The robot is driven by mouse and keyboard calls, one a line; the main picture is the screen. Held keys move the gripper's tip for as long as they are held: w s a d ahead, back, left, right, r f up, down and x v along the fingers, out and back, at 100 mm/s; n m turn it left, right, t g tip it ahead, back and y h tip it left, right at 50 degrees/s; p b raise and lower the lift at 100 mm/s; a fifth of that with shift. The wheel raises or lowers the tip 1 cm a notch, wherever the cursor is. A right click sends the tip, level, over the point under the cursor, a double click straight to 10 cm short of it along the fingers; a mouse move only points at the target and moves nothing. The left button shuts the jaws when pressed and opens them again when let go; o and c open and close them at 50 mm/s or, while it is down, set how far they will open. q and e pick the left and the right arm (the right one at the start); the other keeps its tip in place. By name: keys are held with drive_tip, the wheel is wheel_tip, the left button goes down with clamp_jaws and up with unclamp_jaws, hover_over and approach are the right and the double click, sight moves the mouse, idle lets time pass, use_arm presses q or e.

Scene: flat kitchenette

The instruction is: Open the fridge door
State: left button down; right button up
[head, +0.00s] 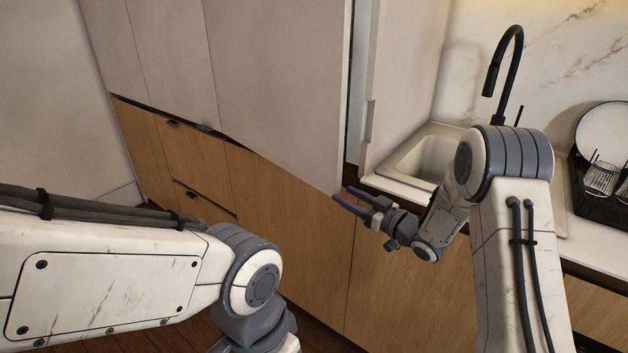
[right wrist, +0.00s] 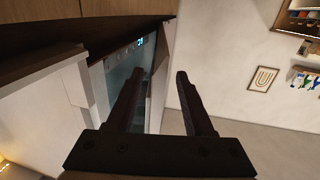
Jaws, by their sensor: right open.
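The fridge door (head: 285,80) is a tall, pale flat panel in the head view. It stands ajar, with a narrow dark gap (head: 356,85) along its right edge. My right gripper (head: 344,199) is open at the lower right corner of the door. In the right wrist view, the open fingers (right wrist: 160,74) point toward the pale door edge (right wrist: 161,85), which shows between them; I cannot tell whether they touch it. The bluish fridge interior (right wrist: 122,78) shows to the left of that edge. My left arm crosses the lower left of the head view; its gripper is out of the picture.
Wooden lower fronts (head: 290,225) run below the pale panels. A sink (head: 423,160) with a black tap (head: 508,75) and a dish rack (head: 600,195) with a plate lie to the right. Dark wooden floor (head: 185,335) shows at the bottom.

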sight(320, 179)
drive_tip(key=p+x, duration=0.1)
drive_tip(key=x, duration=0.9)
drive_tip(key=shift+w+a+r, duration=0.15)
drive_tip(key=shift+a, duration=0.1)
clamp_jaws()
idle(1.0)
